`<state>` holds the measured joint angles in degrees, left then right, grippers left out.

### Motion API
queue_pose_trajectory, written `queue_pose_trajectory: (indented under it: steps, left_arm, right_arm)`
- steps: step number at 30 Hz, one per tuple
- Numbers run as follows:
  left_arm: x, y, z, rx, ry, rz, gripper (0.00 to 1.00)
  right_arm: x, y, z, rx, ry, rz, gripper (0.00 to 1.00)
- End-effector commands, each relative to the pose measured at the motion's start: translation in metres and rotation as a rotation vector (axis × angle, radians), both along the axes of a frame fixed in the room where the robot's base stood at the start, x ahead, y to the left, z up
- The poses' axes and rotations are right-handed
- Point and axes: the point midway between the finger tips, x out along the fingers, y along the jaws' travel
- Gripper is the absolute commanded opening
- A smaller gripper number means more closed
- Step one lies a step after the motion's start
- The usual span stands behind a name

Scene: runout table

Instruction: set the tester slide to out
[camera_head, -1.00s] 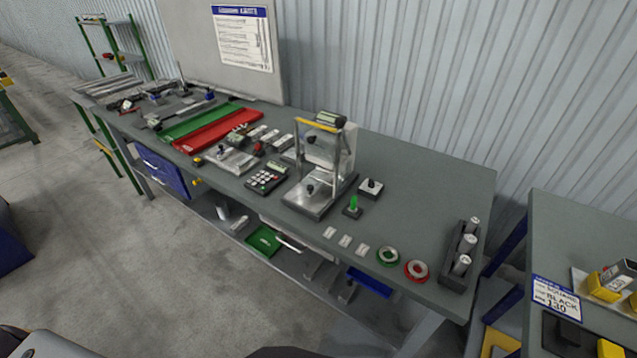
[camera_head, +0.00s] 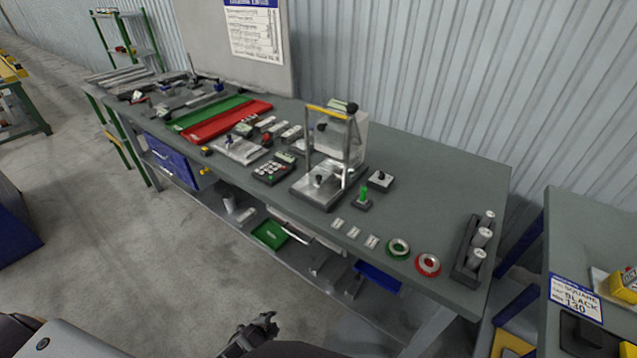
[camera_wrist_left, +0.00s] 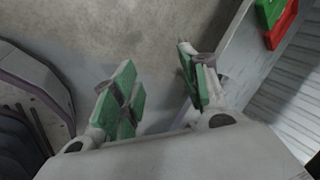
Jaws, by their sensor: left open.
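A metal test stand (camera_head: 322,196) stands on the grey workbench in the head view. It has a flat silver base plate with a black knob (camera_head: 319,179), a clear panel and a yellow bar (camera_head: 328,114) across the top. Its slide looks to be the plate under the knob; I cannot tell its position. My left gripper (camera_head: 262,333) is at the bottom of the head view, in front of the bench and well away from the stand. In the left wrist view its green-padded fingers (camera_wrist_left: 160,88) are spread apart, with nothing between them.
On the workbench (camera_head: 440,180), a keypad box (camera_head: 272,171) is left of the stand. A green-knobbed block (camera_head: 362,198) and a black-knobbed box (camera_head: 380,180) are right of it. Green and red rings (camera_head: 428,265) lie near the front edge. A lower shelf holds trays.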

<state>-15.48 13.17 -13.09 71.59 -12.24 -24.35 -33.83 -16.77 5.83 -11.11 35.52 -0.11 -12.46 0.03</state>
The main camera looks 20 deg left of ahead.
Motion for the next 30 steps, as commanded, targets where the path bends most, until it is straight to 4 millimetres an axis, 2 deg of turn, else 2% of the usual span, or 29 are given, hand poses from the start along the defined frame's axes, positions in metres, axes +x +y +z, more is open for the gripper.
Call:
queue_pose_trajectory:
  steps: [1,6,15,21,30]
  left_arm:
    - [0.016,0.000,0.011,0.028,-0.027,-0.038,0.44]
    - [0.060,-0.001,0.057,0.136,-0.108,-0.169,0.44]
    - [0.123,-0.009,0.149,0.351,-0.251,-0.373,0.44]
    - [0.152,-0.017,0.215,0.507,-0.343,-0.487,0.44]
    - [0.174,-0.031,0.308,0.729,-0.455,-0.613,0.44]
  right_arm:
    - [0.001,0.000,-0.004,0.000,-0.001,0.000,0.40]
    - [0.003,0.000,-0.012,0.000,-0.003,0.000,0.40]
    - [0.007,-0.005,-0.024,-0.005,-0.008,0.001,0.40]
    - [0.010,-0.013,-0.033,-0.014,-0.011,0.003,0.40]
    - [0.011,-0.028,-0.043,-0.030,-0.014,0.005,0.40]
